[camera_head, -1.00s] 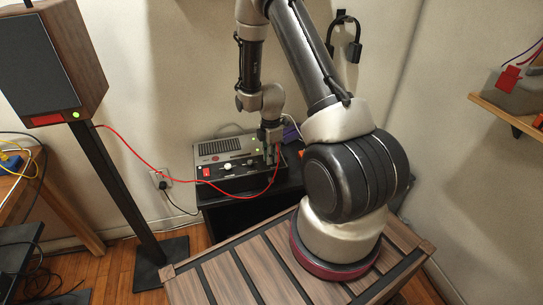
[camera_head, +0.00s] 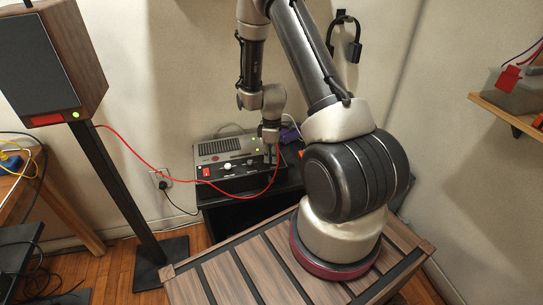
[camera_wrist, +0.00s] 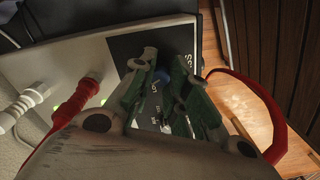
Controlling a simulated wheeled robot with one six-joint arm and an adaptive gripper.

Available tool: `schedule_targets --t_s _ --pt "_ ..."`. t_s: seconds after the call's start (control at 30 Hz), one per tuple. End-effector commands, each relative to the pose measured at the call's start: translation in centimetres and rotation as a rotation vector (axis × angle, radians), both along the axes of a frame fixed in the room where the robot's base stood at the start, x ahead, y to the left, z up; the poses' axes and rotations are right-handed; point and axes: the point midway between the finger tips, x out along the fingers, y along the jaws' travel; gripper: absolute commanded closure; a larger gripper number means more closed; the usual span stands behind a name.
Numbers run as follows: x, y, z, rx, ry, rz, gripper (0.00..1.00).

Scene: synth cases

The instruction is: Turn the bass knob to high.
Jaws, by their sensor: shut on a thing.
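The amplifier (camera_head: 228,147) is a grey box with a vented top and dark front strip, standing low against the wall. My gripper (camera_head: 269,158) reaches down at its right end.
In the wrist view, a white plug (camera_wrist: 28,101) and a red plug (camera_wrist: 80,96) stand left of my gripper, and a red cable (camera_wrist: 262,100) loops on its right. A speaker (camera_head: 55,58) stands at left. A slatted wooden top (camera_head: 235,265) is in front.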

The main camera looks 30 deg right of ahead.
Motion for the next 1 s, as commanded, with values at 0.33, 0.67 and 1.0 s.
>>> schedule_targets --t_s 0.33,0.67,1.0 --pt "0.05 -0.04 0.04 0.0 -0.002 -0.326 1.0" --pt "0.06 -0.06 0.06 0.0 -0.003 -0.639 1.0" --pt "0.03 -0.06 0.07 0.001 -0.002 -0.963 1.0"
